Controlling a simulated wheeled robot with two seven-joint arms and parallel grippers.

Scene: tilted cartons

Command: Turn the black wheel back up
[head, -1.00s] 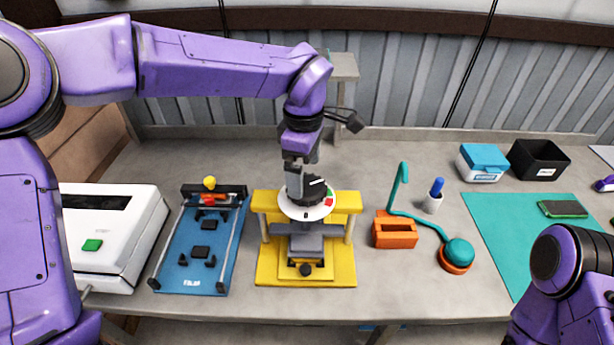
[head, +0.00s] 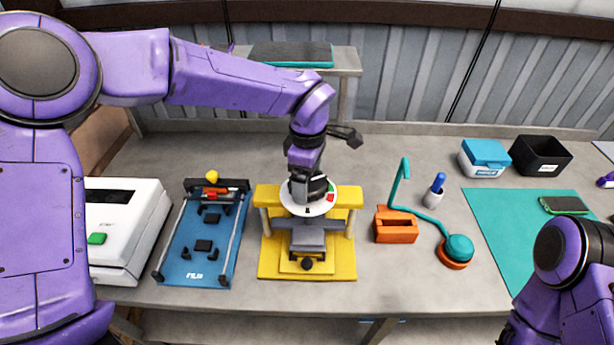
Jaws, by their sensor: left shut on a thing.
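The black wheel (head: 315,190) sits on a white round dial plate (head: 317,207) on top of a yellow press-like stand (head: 272,262). A red mark and a green mark show on the plate's right side. My left gripper (head: 303,190) points down from above and is shut on the black wheel, covering its left part. The white line seen on the wheel's top earlier is mostly hidden now. A grey block sits under the dial in the stand. My right arm shows at the lower right, but its gripper is out of view.
A blue fixture (head: 207,245) and a white box with a green button (head: 122,230) stand left of the stand.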

